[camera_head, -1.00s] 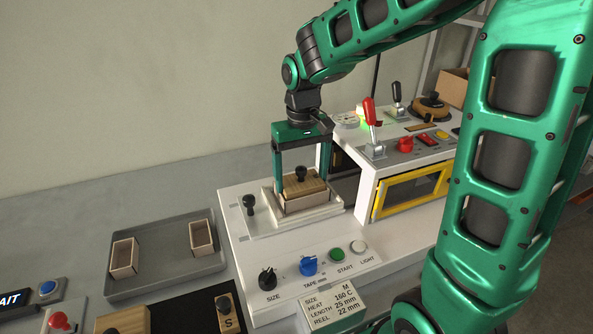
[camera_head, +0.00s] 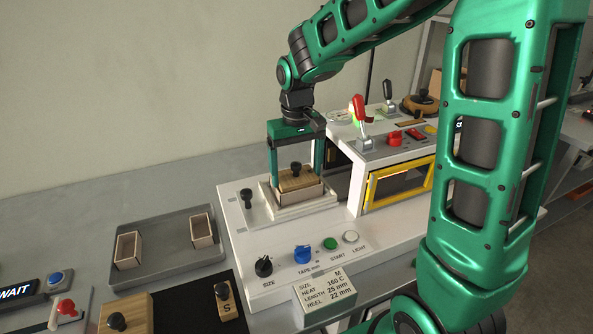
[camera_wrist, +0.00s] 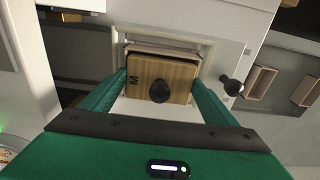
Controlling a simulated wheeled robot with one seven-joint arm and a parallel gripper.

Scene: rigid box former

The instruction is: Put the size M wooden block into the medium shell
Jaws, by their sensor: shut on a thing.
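The size M wooden block (camera_head: 290,181) has a black knob on top and shows its letter M in the wrist view (camera_wrist: 180,73). It sits in or right at the mouth of the medium shell (camera_head: 299,195), a thin-walled open box on the machine's white seat; how deep it is I cannot tell. A shell edge shows beyond the block in the wrist view (camera_wrist: 163,49). My gripper (camera_head: 296,172) reaches down over them with a finger on each side, shut on the block or shell. In the wrist view, its green fingers (camera_wrist: 158,90) flank the block.
A grey tray (camera_head: 165,242) at left holds two smaller open shells. A block marked S (camera_head: 225,302) and a larger block (camera_head: 126,313) lie in front. A black-knobbed lever (camera_head: 247,198) stands left of the seat; the yellow-framed oven (camera_head: 400,184) stands right.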

